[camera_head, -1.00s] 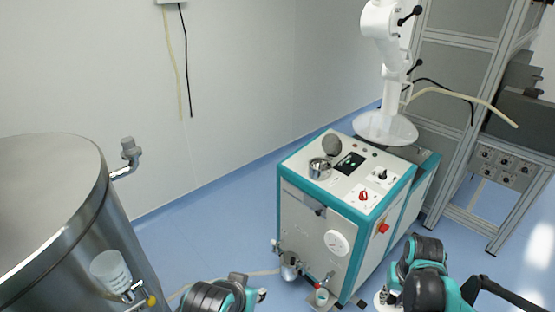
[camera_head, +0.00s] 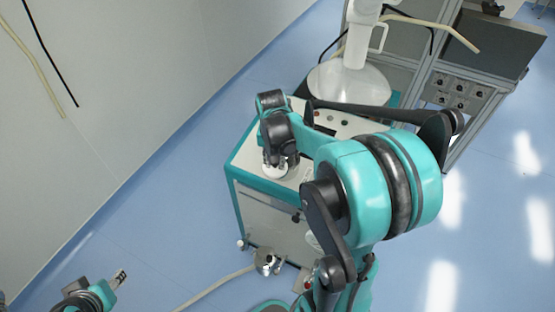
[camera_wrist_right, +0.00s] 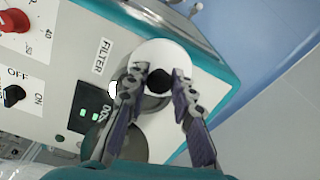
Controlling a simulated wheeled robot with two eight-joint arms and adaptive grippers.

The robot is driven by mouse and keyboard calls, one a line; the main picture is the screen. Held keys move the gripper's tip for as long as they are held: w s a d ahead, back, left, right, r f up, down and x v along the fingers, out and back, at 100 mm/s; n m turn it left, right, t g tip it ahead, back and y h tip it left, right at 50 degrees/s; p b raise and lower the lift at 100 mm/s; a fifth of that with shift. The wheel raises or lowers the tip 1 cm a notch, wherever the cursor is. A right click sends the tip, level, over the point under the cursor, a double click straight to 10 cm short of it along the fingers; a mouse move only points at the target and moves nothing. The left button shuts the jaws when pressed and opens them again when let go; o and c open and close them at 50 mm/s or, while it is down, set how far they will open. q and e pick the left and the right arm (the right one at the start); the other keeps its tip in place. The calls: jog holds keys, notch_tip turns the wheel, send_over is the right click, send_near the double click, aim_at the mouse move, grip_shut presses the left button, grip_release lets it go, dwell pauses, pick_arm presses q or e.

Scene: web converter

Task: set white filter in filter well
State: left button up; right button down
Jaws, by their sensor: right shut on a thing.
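The white filter (camera_wrist_right: 163,55) is round with a dark centre knob. My right gripper (camera_wrist_right: 163,84) is shut on that knob. The filter well (camera_wrist_right: 155,103), a metal cup beside the FILTER label, shows partly beneath the filter; the filter covers much of it, and I cannot tell whether the filter is seated. In the head view the filter (camera_head: 272,172) is just under my right gripper (camera_head: 281,163), over the front of the machine top. My left gripper (camera_head: 120,277) is small at the lower left, away from the machine; its jaw opening is unclear.
The teal and white machine (camera_head: 262,215) stands on blue floor. A grey round lid (camera_wrist_right: 130,143) is beside the well. A lit panel (camera_wrist_right: 88,112) and knobs are nearby. A white stand (camera_head: 348,85) and rack are behind. Open floor lies right.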

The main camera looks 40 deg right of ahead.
jog(key=s+d+r+m+p, duration=0.1)
jog(key=s+d+r+m, duration=0.1)
jog(key=s+d+m, duration=0.3)
jog(key=s+d+r+m, duration=0.1)
jog(key=d+r+m, duration=0.15)
jog(key=d, duration=0.45)
jog(key=shift+g+h, duration=0.3)
jog(key=w+a+f+b, duration=0.1)
jog(key=w+f, duration=0.1)
jog(key=w, duration=0.1)
jog(key=w+a+f+b, duration=0.1)
jog(key=w+a+f, duration=0.1)
jog(key=w, duration=0.1)
jog(key=w+a+f+b, duration=0.1)
jog(key=w+a+f, duration=0.1)
jog(key=w, duration=0.1)
jog(key=shift+w+a+f, duration=0.25)
jog(key=shift+f, duration=0.1)
jog(key=shift+f+b, duration=0.9)
jog(key=shift+f, duration=1.15)
jog(key=shift+f, duration=0.1)
jog(key=c, duration=1.3)
grip_release()
